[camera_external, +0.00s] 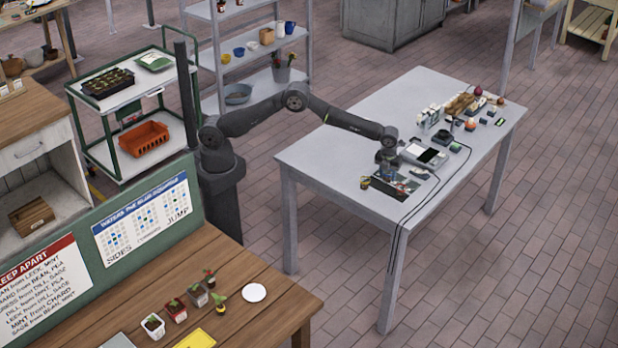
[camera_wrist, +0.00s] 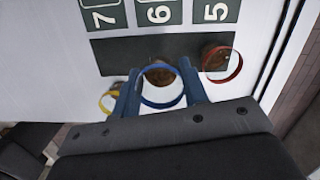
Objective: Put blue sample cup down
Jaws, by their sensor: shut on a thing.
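The blue sample cup, with a blue rim (camera_wrist: 160,106) and brown contents, is between the two fingers of my gripper (camera_wrist: 158,88) in the wrist view. The gripper is shut on it. The cup is over a dark strip (camera_wrist: 110,56) on a white surface; I cannot tell whether its base touches. A red-rimmed cup (camera_wrist: 237,74) is close on the right and a yellow-rimmed cup (camera_wrist: 106,101) is on the left, partly hidden by the finger. In the external view my gripper (camera_external: 385,166) is low over the grey table (camera_external: 335,150); the blue cup is not clear there.
A device with a dark screen (camera_external: 428,156) is right of my gripper. Cables (camera_external: 408,225) hang over the front edge. The table's left part is clear.

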